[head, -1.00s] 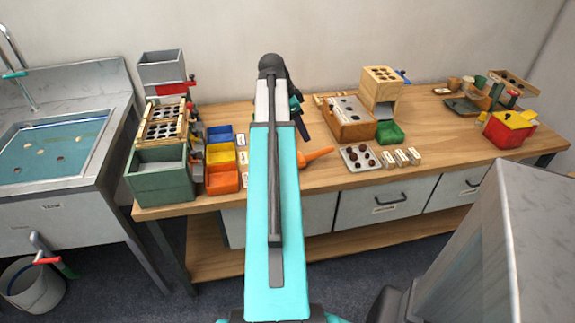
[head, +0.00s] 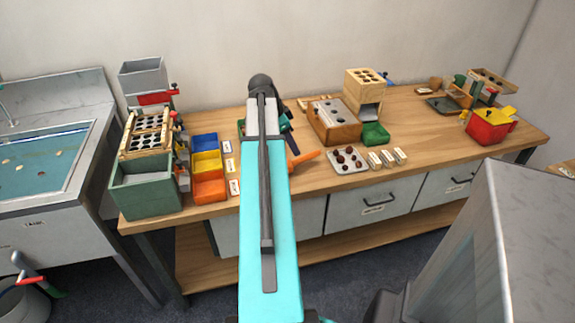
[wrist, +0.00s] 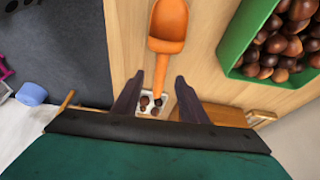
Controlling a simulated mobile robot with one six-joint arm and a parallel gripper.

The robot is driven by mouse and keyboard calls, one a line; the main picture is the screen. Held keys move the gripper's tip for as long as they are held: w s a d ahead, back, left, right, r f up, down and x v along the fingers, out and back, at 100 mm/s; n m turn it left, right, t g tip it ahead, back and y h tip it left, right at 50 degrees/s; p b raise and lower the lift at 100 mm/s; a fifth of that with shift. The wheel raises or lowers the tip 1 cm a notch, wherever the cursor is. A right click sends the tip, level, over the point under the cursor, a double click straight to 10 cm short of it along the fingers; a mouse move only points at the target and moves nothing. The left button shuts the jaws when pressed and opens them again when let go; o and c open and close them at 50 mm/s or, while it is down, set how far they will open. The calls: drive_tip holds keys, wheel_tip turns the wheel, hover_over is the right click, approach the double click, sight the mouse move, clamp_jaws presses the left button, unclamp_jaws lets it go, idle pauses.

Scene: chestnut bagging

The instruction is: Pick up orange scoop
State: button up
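The orange scoop (wrist: 168,25) lies on the wooden bench in the wrist view, its bowl at the top and its handle pointing down toward my gripper. In the head view its handle (head: 305,157) shows just right of my arm, and the rest is hidden behind the arm. My gripper (wrist: 157,90) is open, its two dark fingers apart with nothing held between them.
A green box of chestnuts (wrist: 248,32) stands right of the scoop in the wrist view. A metal tray of chestnuts (head: 335,166) lies right of the handle in the head view. Blue, yellow and orange bins (head: 208,190) and a larger green bin (head: 145,203) stand left.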

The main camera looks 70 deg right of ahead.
sight(299, 158)
drive_tip(key=shift+x, duration=2)
drive_tip(key=shift+p+x, duration=0.45)
drive_tip(key=shift+x, duration=2.1)
drive_tip(key=shift+w+d, duration=0.1)
drive_tip(key=shift+w, duration=0.05)
clamp_jaws()
